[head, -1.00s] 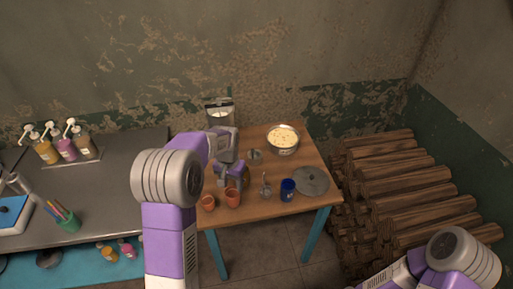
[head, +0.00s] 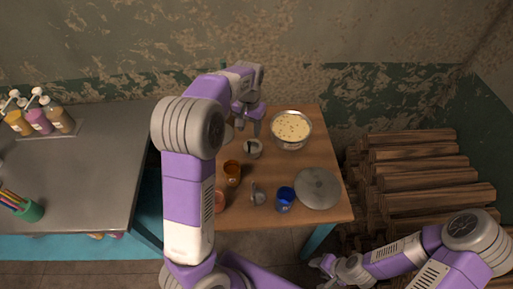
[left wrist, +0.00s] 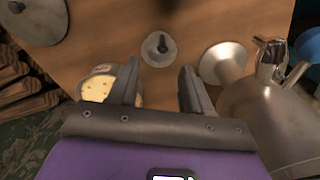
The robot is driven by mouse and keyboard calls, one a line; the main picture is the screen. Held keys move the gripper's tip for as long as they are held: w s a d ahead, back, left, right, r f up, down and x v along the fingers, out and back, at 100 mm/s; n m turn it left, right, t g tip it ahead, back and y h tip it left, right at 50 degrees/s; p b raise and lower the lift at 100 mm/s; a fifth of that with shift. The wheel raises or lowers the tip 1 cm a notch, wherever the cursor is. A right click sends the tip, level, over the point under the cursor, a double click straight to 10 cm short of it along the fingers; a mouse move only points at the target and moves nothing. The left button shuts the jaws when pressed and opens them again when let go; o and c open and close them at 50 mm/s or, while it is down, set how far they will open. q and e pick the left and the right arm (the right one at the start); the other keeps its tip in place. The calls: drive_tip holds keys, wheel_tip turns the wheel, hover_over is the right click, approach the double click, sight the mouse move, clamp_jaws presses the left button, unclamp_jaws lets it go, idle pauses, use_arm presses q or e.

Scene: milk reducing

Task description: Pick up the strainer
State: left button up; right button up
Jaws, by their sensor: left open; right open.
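A small round grey metal piece with a dark handle, likely the strainer (head: 254,150), lies on the wooden table left of the food pot. It also shows in the left wrist view (left wrist: 158,48), ahead of the fingers. My left gripper (head: 248,123) is open and empty above the table's back part, just behind this piece. In the left wrist view its two fingers (left wrist: 158,75) stand apart, with bare wood between them. My right gripper (head: 323,266) is low in front of the table, far from the piece.
A pot of yellow food (head: 291,128) stands right of my left gripper. A large metal vessel (left wrist: 265,120) is close beside the right finger in the left wrist view.

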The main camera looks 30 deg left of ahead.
sight(249, 141)
use_arm(q)
drive_tip(key=f+b, duration=0.1)
drive_tip(key=f, duration=0.2)
drive_tip(key=shift+w+f, duration=0.2)
drive_tip(key=f, duration=0.1)
drive_tip(key=f+b, duration=0.1)
drive_tip(key=f, duration=0.3)
drive_tip(key=shift+a+f+b, duration=0.1)
drive_tip(key=shift+a+b, duration=0.15)
drive_tip(key=shift+b, duration=0.1)
use_arm(e)
drive_tip(key=f, duration=0.3)
drive_tip(key=shift+w+f, duration=0.1)
drive_tip(key=shift+w, duration=0.25)
use_arm(q)
drive_tip(key=shift+c, duration=0.5)
clamp_jaws()
